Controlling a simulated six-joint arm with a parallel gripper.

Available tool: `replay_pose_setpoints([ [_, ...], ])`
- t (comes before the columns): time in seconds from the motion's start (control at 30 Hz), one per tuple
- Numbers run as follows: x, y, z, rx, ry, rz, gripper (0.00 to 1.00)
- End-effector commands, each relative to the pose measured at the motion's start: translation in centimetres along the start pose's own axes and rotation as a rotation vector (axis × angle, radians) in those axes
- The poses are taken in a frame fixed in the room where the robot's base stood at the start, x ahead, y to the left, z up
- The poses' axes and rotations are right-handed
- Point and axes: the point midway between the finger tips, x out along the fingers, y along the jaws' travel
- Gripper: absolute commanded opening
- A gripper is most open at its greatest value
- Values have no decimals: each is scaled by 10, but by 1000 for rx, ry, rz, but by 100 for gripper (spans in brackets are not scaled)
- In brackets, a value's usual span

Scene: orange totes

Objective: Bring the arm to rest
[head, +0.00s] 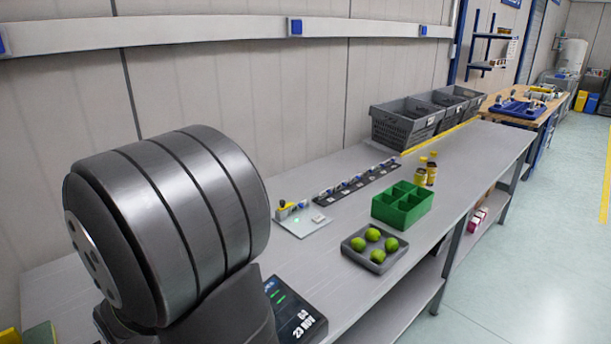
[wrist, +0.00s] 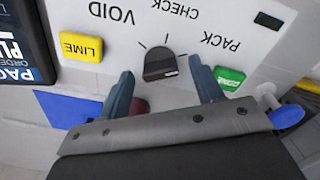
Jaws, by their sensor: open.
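My gripper (wrist: 161,72) shows in the wrist view with its two blue-grey fingers apart. A dark rotary knob (wrist: 158,62) on a pale panel (wrist: 215,25) lies between and just beyond the fingertips. I cannot tell whether either finger touches it. The panel is seen upside down, with the words VOID, CHECK and PACK around the knob. In the head view my arm fills the left foreground, and the gripper is hidden.
Beside the knob are a yellow LIME tag (wrist: 82,46) and a green tag (wrist: 230,78). On the bench (head: 335,240) stand a tray (head: 352,254) of several limes, a green divided box (head: 402,205), two yellow-brown bottles (head: 427,172) and grey crates (head: 405,124).

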Motion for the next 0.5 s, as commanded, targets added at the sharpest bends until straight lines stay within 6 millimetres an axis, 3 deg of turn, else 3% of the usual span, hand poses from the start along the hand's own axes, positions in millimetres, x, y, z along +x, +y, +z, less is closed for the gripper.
replay_pose_setpoints([
  [0.27, -7, 0, -1, 0, 3, 1, 60],
  [0.5, -43, 0, -1, 0, 7, 2, 60],
])
